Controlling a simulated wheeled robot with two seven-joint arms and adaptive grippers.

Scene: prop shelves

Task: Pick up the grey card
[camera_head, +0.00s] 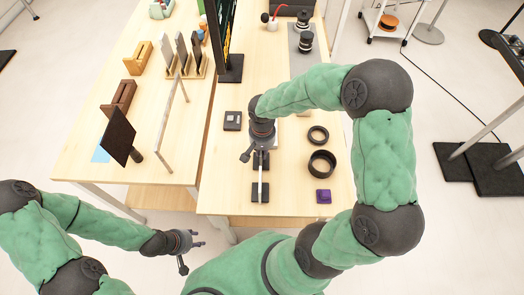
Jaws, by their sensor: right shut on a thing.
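A thin pale grey panel, seen edge-on, appears to be the grey card (260,180). It stands upright between two small black blocks (261,194) on the right-hand table. My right gripper (257,156) reaches down from above at the panel's far end and is shut on it. The fingertips are small and partly hidden by the gripper's body, and I cannot tell whether the panel is clear of the blocks. My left gripper (190,247) is open and empty, low in front of the tables, far from the card.
A tall black panel (231,68) stands behind. The left table holds a dark square panel (118,135) and wooden holders (138,59).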

